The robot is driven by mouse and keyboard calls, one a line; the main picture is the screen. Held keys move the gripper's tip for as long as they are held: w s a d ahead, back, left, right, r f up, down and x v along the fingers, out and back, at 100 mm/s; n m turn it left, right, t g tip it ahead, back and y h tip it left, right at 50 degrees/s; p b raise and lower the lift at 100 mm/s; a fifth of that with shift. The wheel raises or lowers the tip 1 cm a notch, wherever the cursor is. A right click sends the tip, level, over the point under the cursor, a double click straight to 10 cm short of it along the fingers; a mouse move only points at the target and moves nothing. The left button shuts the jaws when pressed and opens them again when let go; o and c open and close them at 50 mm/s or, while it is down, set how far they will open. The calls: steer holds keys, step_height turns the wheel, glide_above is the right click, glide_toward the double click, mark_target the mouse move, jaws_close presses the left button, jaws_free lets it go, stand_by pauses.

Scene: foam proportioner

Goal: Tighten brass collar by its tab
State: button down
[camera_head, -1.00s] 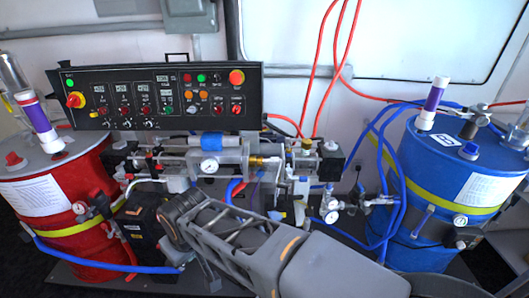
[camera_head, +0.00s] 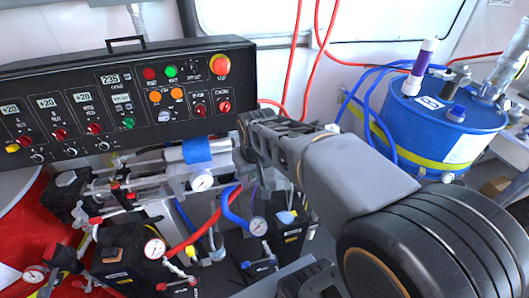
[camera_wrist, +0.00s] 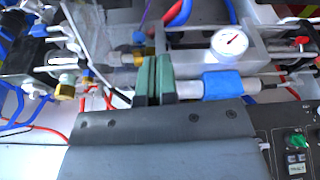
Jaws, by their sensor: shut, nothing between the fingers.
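In the wrist view, my gripper (camera_wrist: 157,75) shows its two green fingers shut together with nothing between them. A small brass-coloured fitting, which looks like the brass collar (camera_wrist: 138,38), sits on the pump line just left of and beyond the fingertips. Its tab cannot be made out clearly, and whether the fingers touch the fitting cannot be told. In the head view, my arm crosses the machine from lower right and hides the collar area and the fingers.
A round gauge (camera_wrist: 230,42) and a blue-banded cylinder (camera_wrist: 222,85) lie right of the fingers. A gold knob (camera_wrist: 65,92) is to the left. The control panel (camera_head: 125,100) stands above the pump line. A blue drum (camera_head: 440,125) is at right, and hoses hang below.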

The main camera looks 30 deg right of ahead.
steer(key=w+d+f+m+g+p, duration=0.1)
steer(key=w+d+f+p, duration=0.1)
steer(key=w+d, duration=0.35)
steer(key=w+d+f+m+p, duration=0.1)
steer(key=w+d, duration=0.2)
steer(key=w, duration=0.5)
steer(key=shift+w+d+f+p, duration=0.1)
steer(key=shift+w+f+p, duration=0.15)
steer(key=shift+f, duration=1.35)
steer(key=shift+w+a+f+p, duration=0.1)
steer(key=shift+f+p, duration=0.15)
steer(key=shift+f, duration=1.3)
steer(key=shift+w+d+f+p, duration=0.1)
steer(key=shift+w+f+p, duration=0.15)
steer(key=shift+f, duration=1.35)
steer(key=shift+s+f+b, duration=0.2)
steer(key=shift+f+b, duration=0.25)
steer(key=shift+b, duration=0.65)
steer(key=shift+s+f+t+h+b, duration=0.3)
steer(key=shift+t+b, duration=0.3)
steer(key=shift+b, duration=0.4)
steer(key=shift+s, duration=0.2)
